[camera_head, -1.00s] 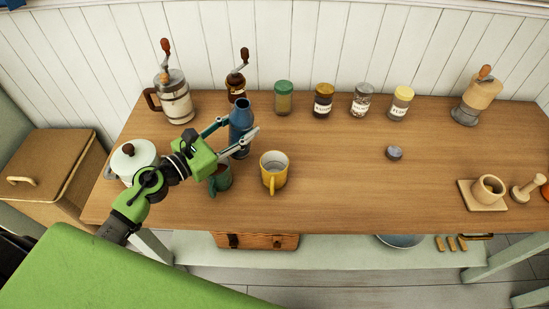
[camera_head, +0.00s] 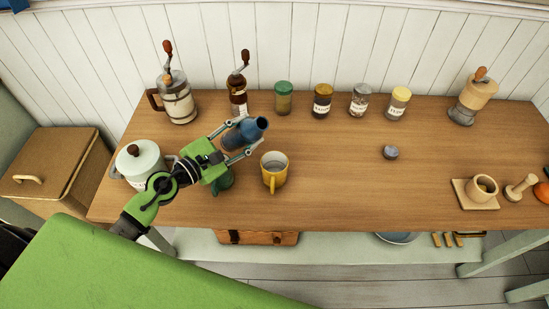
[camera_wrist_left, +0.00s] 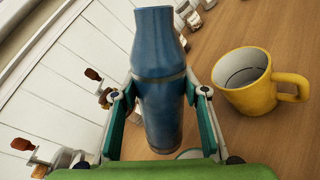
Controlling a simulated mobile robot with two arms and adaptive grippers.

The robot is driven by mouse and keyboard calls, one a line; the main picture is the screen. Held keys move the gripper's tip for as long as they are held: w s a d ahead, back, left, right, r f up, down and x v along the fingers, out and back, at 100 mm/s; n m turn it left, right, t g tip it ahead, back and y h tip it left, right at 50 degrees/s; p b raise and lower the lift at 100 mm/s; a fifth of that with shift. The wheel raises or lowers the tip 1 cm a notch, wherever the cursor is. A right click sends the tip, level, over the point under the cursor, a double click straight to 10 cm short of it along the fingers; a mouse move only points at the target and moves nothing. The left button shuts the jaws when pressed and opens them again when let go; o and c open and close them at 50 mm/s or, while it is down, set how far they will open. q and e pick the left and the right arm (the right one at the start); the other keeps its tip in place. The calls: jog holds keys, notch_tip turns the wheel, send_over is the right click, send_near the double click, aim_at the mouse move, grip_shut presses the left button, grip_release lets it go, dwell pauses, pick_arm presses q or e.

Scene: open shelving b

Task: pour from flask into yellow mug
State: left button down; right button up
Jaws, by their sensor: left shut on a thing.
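The blue flask (camera_head: 243,134) is held in my left gripper (camera_head: 236,142), its body tilted with the mouth toward the right in the head view. The flask (camera_wrist_left: 158,85) also shows between the two fingers in the left wrist view. The yellow mug (camera_head: 274,171) stands upright on the table, to the right of and nearer than the flask. In the wrist view the mug (camera_wrist_left: 255,85) is right of the flask, apart from it, and its visible inside looks pale. My right gripper is not in view.
A dark green mug (camera_head: 224,181) stands partly hidden below my left gripper. A white pot (camera_head: 138,161) is left of it. Grinders and several spice jars (camera_head: 322,101) line the back. A small grey lid (camera_head: 391,152) lies on the clear table (camera_head: 340,180) to the right.

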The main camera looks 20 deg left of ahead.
pick_arm(q)
jog(key=shift+w+a+r+m+p, duration=0.1)
jog(key=shift+r+m+p, duration=0.3)
jog(key=shift+r+m, duration=0.1)
jog(key=shift+a+f, duration=0.1)
jog(key=shift+f+m+y, duration=0.25)
jog(key=shift+m+y, duration=0.05)
jog(key=shift+m, duration=0.1)
jog(key=shift+w+a+f+m, duration=0.1)
jog(key=shift+a+f+m, duration=0.1)
jog(key=shift+m, duration=0.1)
jog(key=shift+a+r+m+y, duration=0.1)
jog(key=shift+a+m+y, duration=0.2)
jog(key=shift+m, duration=0.6)
jog(key=shift+r+m+p, duration=0.3)
jog(key=shift+m+p, duration=0.4)
jog(key=shift+p, duration=0.15)
dwell(0.9)
jog(key=shift+d+f+m+y+p, duration=0.15)
jog(key=shift+d+m+y+p, duration=0.25)
jog(key=shift+m+p, duration=0.3)
dwell(0.8)
jog(key=shift+f+m+p, duration=0.1)
jog(key=shift+m+p, duration=0.3)
jog(key=shift+m, duration=0.3)
dwell(1.9)
